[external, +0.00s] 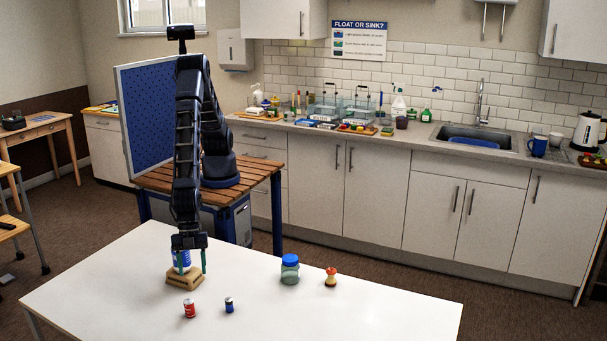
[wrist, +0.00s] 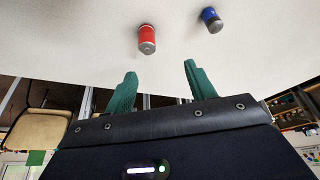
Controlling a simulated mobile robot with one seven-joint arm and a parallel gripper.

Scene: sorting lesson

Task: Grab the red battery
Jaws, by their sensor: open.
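The red battery (external: 189,308) stands on the white table near its front edge, with a silvery end. In the wrist view the red battery (wrist: 147,36) lies beyond the fingertips, roughly in line with the gap between them. My gripper (external: 191,269) points down over the table, behind the red battery in the external view. Its green fingers (wrist: 160,70) are apart with nothing seen between them in the wrist view. The gripper and the red battery are not touching.
A small blue battery (external: 229,304) stands just right of the red one. A wooden block (external: 184,279) and a blue-and-white item (external: 181,258) are by my gripper. A blue-lidded jar (external: 289,270) and an apple-core-like item (external: 330,278) stand farther right. The table's right front is clear.

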